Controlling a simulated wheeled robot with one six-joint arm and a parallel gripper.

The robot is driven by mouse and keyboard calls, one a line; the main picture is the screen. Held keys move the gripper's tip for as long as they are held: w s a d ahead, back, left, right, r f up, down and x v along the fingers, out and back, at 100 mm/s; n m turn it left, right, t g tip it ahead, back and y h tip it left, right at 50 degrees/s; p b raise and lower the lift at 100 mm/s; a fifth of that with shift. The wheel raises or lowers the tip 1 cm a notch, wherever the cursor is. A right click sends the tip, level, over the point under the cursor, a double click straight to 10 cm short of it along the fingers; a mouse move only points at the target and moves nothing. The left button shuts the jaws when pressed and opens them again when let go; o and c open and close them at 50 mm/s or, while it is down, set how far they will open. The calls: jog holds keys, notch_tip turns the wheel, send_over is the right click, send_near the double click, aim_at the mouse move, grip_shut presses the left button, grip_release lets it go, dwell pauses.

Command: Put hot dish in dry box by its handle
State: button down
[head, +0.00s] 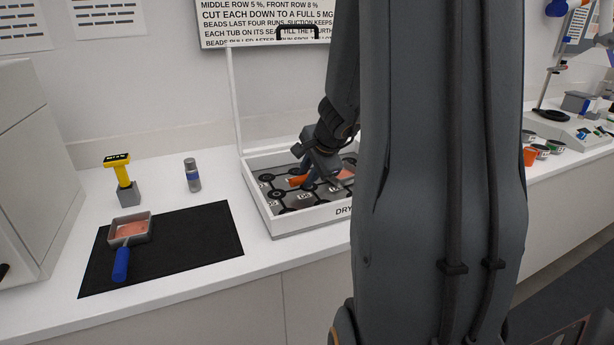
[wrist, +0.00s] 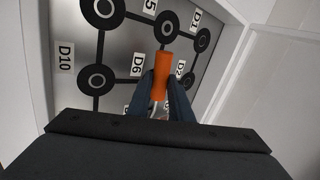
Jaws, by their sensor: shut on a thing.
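The dry box (head: 290,222) is a white open tray with "DRY" on its front and a clear lid raised behind. Its grey floor has black ring-shaped seats with D labels, also seen in the wrist view (wrist: 122,55). My gripper (head: 308,178) is low inside the box, shut on the orange handle (head: 298,181) of a dish. The wrist view shows the orange handle (wrist: 161,75) between my fingers. Pink contents (head: 346,174) show right of my gripper; most of that dish is hidden. I cannot tell whether it touches the floor. Another pink-filled dish (head: 146,229) with a blue handle (head: 121,264) lies left.
The blue-handled dish lies on a black mat (head: 195,245). A yellow device on a grey block (head: 122,178) and a small grey-blue jar (head: 192,176) stand behind the mat. A large white cabinet (head: 30,170) is at the far left. Small tubs (head: 541,151) are at the right.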

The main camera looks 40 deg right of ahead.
jog(key=shift+f, duration=0.2)
jog(key=c, duration=1.5)
grip_release()
jog(key=shift+r+p, duration=2.7)
jog(key=shift+r, duration=0.35)
